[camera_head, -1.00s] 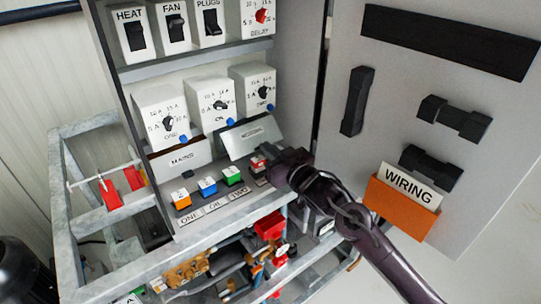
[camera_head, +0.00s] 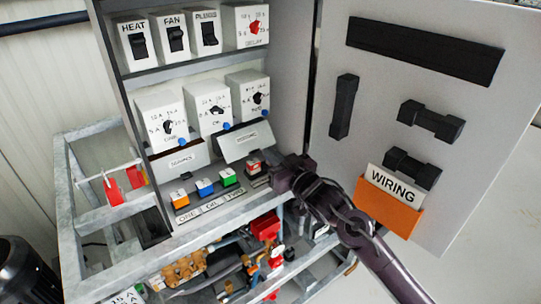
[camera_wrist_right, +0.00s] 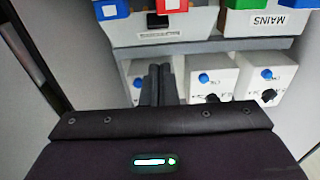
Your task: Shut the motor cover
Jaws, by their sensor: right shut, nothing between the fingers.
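The pale cover with an unreadable label, right of the mains cover, looks like the motor cover (camera_head: 243,150). In the head view it slopes at the back of the switch shelf, below the knob boxes; I cannot tell how far it stands open. The mains cover (camera_head: 180,170) is beside it on the left. My right gripper (camera_head: 275,177) is shut and empty, just right of the red switch and lower right of the motor cover. In the right wrist view its dark fingers (camera_wrist_right: 157,84) are together in front of the knob boxes. My left gripper is not in view.
Orange, blue, green and red switches (camera_head: 229,177) line the shelf in front of the covers. The cabinet door (camera_head: 375,70) stands open on the right, with black handles and an orange wiring holder (camera_head: 387,208). Pipes and a metal frame (camera_head: 80,185) lie below and left.

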